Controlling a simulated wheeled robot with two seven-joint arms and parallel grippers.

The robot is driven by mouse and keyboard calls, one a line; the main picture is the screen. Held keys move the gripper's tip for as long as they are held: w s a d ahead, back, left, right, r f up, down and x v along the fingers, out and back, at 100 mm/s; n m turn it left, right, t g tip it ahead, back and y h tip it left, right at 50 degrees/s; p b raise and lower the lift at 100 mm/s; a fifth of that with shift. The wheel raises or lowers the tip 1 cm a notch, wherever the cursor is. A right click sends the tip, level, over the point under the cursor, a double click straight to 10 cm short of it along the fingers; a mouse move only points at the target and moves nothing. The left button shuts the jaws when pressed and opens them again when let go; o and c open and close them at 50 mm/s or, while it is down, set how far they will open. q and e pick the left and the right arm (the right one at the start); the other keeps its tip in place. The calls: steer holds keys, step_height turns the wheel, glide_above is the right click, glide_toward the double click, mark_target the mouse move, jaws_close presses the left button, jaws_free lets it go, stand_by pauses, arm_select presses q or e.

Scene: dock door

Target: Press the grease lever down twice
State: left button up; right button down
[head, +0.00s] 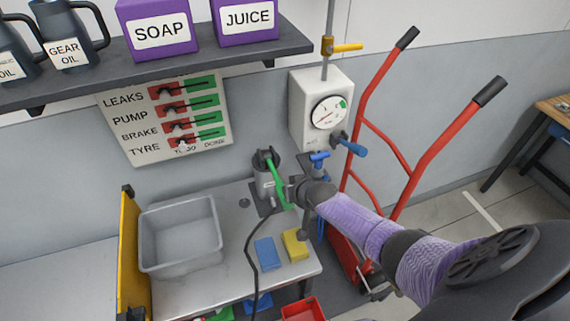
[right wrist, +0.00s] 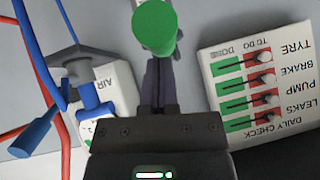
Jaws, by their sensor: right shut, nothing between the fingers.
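The grease pump is a grey canister (head: 266,184) with a dark top, standing on the back of the metal bench. Its green lever (head: 275,183) slants from the top down toward the front right. In the right wrist view the round end of the green lever (right wrist: 155,28) is large, right at my fingertips. My right gripper (head: 292,191) is shut and empty beside the lever's lower part. Its closed dark fingers (right wrist: 156,68) point at the lever end; whether they touch it I cannot tell. My left gripper is in neither view.
A white air unit (head: 308,82) with a gauge and blue handle (head: 350,145) is right of the pump. A red hand truck (head: 430,150) stands further right.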

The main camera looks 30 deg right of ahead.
steer(key=shift+s+f+b, duration=0.15)
steer(key=shift+f+b, duration=0.25)
steer(key=shift+f, duration=0.5)
steer(key=shift+s+f, duration=0.1)
steer(key=shift+s, duration=0.05)
steer(key=shift+s+a+f, duration=0.1)
steer(key=shift+s+f, duration=0.05)
steer(key=shift+f, duration=0.05)
steer(key=shift+r, duration=0.3)
steer(key=r+p, duration=0.4)
steer(key=shift+d, duration=0.2)
steer(key=p+v, duration=0.5)
steer(key=v, duration=0.5)
steer(key=shift+d+f, duration=0.15)
